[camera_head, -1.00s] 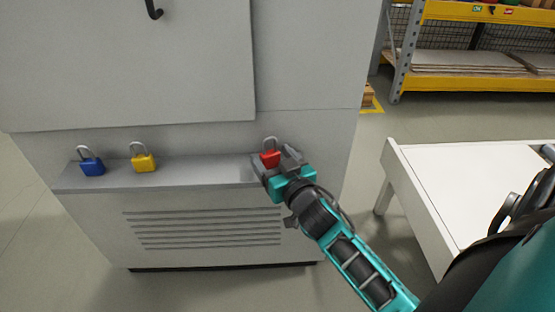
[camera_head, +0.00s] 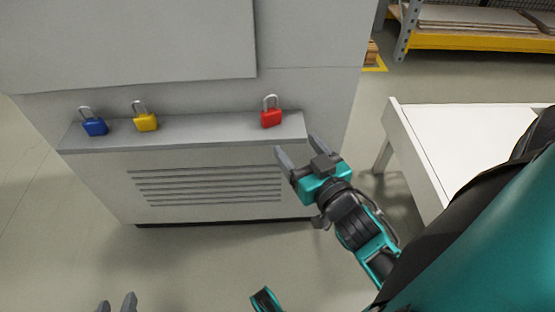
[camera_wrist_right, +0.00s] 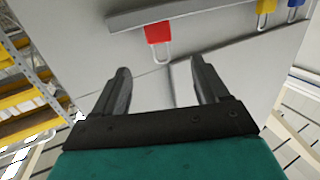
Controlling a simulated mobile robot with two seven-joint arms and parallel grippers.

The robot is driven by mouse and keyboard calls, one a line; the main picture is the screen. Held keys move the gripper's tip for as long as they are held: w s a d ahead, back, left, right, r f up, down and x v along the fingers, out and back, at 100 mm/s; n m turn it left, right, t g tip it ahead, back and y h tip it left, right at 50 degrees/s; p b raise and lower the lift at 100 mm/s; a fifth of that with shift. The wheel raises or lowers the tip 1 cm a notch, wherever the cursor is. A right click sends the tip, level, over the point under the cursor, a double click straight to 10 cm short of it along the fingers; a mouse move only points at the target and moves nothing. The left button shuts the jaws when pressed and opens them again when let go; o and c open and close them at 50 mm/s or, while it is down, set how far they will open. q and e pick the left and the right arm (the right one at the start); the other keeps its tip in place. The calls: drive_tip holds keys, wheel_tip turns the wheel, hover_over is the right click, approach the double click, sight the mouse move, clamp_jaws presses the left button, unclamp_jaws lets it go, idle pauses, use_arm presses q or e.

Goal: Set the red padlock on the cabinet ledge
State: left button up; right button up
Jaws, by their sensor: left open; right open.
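The red padlock (camera_head: 271,117) stands upright on the cabinet ledge (camera_head: 205,130), near its right end, shackle up. It also shows in the right wrist view (camera_wrist_right: 158,33), beyond the fingertips. My right gripper (camera_head: 298,150) is open and empty, in front of and below the ledge's right end, apart from the padlock; its two spread fingers show in the right wrist view (camera_wrist_right: 160,70). My left gripper (camera_head: 117,303) is open at the bottom edge of the head view, with only its fingertips showing, far from the padlock.
A blue padlock (camera_head: 95,127) and a yellow padlock (camera_head: 145,122) stand on the ledge's left part. The ledge between yellow and red is clear. A white table (camera_head: 450,150) stands to the right, and a yellow-beamed rack (camera_head: 470,42) is behind it.

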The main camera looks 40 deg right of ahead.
drive_tip(key=s+a+f+n+g+y, duration=0.4)
drive_tip(key=a+f+g+y, duration=0.2)
drive_tip(key=a+f, duration=0.65)
use_arm(q)
drive_tip(key=s+a+r+p, duration=0.1)
drive_tip(key=a+r+p, duration=0.2)
drive_tip(key=r+p, duration=0.9)
drive_tip(key=p, duration=0.4)
drive_tip(key=shift+s+r+y+p, duration=0.2)
drive_tip(key=shift+y+p, duration=0.2)
use_arm(e)
wheel_tip(320, 180, up, 14)
drive_tip(key=s+d+h, duration=0.1)
drive_tip(key=d, duration=0.1)
drive_tip(key=shift+s+f, duration=0.2)
